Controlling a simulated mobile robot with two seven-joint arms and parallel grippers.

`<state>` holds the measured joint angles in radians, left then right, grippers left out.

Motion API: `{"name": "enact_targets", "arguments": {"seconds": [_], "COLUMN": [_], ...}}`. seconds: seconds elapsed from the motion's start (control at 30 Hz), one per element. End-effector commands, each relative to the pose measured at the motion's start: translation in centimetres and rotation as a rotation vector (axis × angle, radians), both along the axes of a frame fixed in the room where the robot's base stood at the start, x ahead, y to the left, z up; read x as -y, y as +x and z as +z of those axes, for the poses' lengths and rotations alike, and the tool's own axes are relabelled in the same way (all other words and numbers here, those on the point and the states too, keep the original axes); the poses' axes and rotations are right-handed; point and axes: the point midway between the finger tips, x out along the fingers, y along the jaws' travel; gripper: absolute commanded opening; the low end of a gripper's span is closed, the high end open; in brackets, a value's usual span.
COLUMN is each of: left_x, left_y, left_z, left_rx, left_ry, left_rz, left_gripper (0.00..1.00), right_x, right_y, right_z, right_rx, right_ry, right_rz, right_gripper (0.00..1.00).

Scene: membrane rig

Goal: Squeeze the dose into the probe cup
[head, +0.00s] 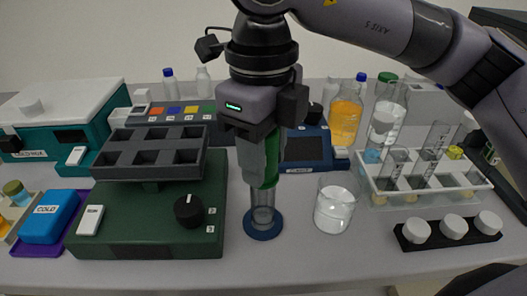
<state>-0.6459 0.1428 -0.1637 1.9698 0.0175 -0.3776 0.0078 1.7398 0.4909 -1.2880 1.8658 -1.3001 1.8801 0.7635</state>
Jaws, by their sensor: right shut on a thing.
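My right gripper (263,165) reaches down from above, near the middle of the head view. It is shut on a green piece (272,158), mostly hidden by the jaws, so I cannot tell its full shape. Directly below stands a clear narrow cup (263,215) on a round blue base (263,232), which looks like the probe cup. The jaws are right over its mouth; I cannot tell whether the held piece touches or enters it. My left gripper is not in view.
Just right stands a glass beaker (335,206) with clear contents. A green rocker machine (150,222) is close on the left. A tube rack (420,180) and a black strip with white caps (450,231) are at right. The front bench strip is mostly clear.

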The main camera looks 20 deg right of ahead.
Motion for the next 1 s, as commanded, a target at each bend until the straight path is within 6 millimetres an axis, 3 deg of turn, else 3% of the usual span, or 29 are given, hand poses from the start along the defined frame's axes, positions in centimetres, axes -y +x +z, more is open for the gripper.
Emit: {"name": "enact_targets", "arguments": {"seconds": [0.7, 1.0], "left_x": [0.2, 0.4], "left_y": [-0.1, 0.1], "left_z": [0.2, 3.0], "left_rx": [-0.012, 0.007], "left_ry": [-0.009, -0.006], "left_rz": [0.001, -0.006], "left_gripper": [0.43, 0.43], "right_x": [0.0, 0.0], "right_y": [0.0, 0.0], "right_z": [0.4, 3.9], "right_rx": [0.002, 0.004], "right_ry": [0.001, 0.002], "right_rz": [0.0, 0.0], "right_gripper": [0.03, 0.03]}}
